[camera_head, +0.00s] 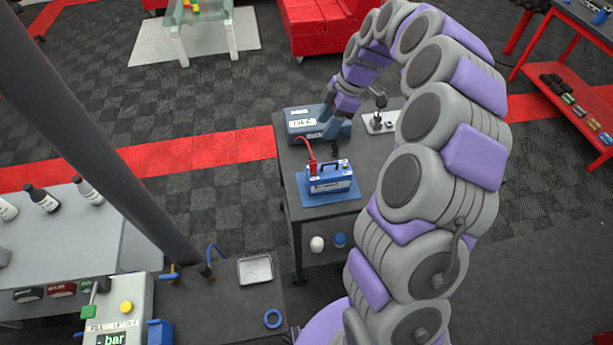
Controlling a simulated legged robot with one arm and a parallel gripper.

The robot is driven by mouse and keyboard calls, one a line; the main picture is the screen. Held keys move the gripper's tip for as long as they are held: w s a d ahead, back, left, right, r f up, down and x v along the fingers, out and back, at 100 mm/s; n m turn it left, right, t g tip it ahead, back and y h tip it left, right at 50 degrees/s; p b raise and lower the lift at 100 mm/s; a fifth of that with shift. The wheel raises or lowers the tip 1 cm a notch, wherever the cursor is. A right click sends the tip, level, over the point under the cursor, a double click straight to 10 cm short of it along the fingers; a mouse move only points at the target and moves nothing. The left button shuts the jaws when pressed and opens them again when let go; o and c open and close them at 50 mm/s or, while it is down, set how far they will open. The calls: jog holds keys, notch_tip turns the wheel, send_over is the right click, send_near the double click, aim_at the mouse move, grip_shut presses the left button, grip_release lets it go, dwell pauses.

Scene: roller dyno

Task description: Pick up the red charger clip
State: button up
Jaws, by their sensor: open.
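The red charger clip (313,168) stands at the left end of the blue battery (331,180), with a red cable (303,143) running back from it toward the blue-grey charger (307,123). The battery sits on a blue mat (335,200) on a dark grey table. My gripper (335,150) points down just behind the battery, a little right of the clip and apart from it. It is open and looks empty. Its fingertips are small and dark, so their spacing is hard to see. My arm hides part of the table's right side.
A light plate with a dark upright fitting (379,122) is on the table behind my arm. White and blue round items (317,243) sit on the lower shelf. A dark post (100,125) and a bench with a metal tray (255,270) stand at left.

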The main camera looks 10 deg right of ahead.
jog(key=f, duration=0.2)
jog(key=b, duration=0.1)
send_near(313, 161)
jog(key=shift+n, duration=0.3)
jog(key=x, duration=0.3)
jog(key=a+b+x, duration=0.1)
jog(key=x, duration=0.2)
jog(key=shift+a+f, duration=0.1)
jog(key=shift+a, duration=0.15)
jog(key=shift+d+f+b, duration=0.3)
jog(key=shift+s+d+f, duration=0.1)
jog(key=shift+f, duration=0.2)
jog(key=b+x, duration=0.1)
jog(key=x, duration=0.3)
jog(key=shift+f+b, duration=0.3)
jog(key=shift+f, duration=0.05)
jog(key=shift+r, duration=0.1)
jog(key=shift+c, duration=0.2)
